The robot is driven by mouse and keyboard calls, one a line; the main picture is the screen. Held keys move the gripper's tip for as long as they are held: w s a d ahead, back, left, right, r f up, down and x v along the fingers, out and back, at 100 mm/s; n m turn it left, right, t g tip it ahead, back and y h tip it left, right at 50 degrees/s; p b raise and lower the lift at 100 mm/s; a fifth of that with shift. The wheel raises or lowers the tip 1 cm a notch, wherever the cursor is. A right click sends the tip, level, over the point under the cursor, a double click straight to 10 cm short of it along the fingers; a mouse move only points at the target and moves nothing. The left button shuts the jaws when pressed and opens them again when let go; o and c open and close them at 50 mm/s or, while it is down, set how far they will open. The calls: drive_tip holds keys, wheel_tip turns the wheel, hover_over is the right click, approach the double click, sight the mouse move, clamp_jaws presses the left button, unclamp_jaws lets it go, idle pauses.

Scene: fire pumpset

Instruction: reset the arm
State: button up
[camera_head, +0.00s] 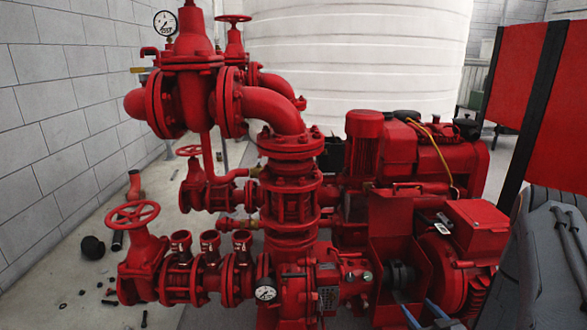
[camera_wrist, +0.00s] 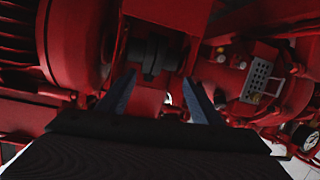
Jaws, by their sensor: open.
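My gripper (camera_head: 424,311) shows at the bottom edge of the head view, its two blue fingers spread apart. In the wrist view the gripper (camera_wrist: 160,82) is open, with nothing between its fingers. Beyond the fingers is the dark shaft coupling (camera_wrist: 153,56) of the red pumpset, which also shows in the head view as a dark coupling (camera_head: 398,276). The fingers appear close to the red machinery; I cannot tell the exact gap. Most of my arm is out of view or hard to make out.
A red motor (camera_head: 478,228) and pump pipework (camera_head: 288,200) fill the middle. A red handwheel valve (camera_head: 135,215) stands left. A white tank (camera_head: 350,60) stands behind. A red panel (camera_head: 500,75) stands at the right. The floor at left has small debris.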

drive_tip(key=w+a+r+g, duration=0.2)
drive_tip(key=w+r, duration=0.3)
drive_tip(key=r, duration=0.1)
drive_tip(key=s+a+r+g+h, duration=0.1)
drive_tip(key=a+r+g, duration=0.2)
drive_tip(key=a+r, duration=0.35)
drive_tip(key=s+a+r+g+h, duration=0.1)
drive_tip(key=a+r+g, duration=0.25)
drive_tip(key=r, duration=0.55)
drive_tip(key=s+a+r+g, duration=0.2)
drive_tip(key=s+a+r, duration=0.4)
drive_tip(key=s, duration=0.5)
drive_tip(key=s+a+r+g, duration=0.2)
drive_tip(key=s+a+r, duration=0.3)
drive_tip(key=s, duration=0.5)
drive_tip(key=s+a+r+g, duration=0.2)
drive_tip(key=s+a+r, duration=0.4)
drive_tip(key=s, duration=0.5)
drive_tip(key=d+r+m+p, duration=0.2)
drive_tip(key=d+r+p, duration=0.4)
drive_tip(key=p, duration=0.8)
drive_tip(key=shift+d+r+m, duration=0.3)
drive_tip(key=shift+d+r, duration=0.05)
drive_tip(key=shift+d, duration=0.8)
drive_tip(key=shift+w, duration=0.15)
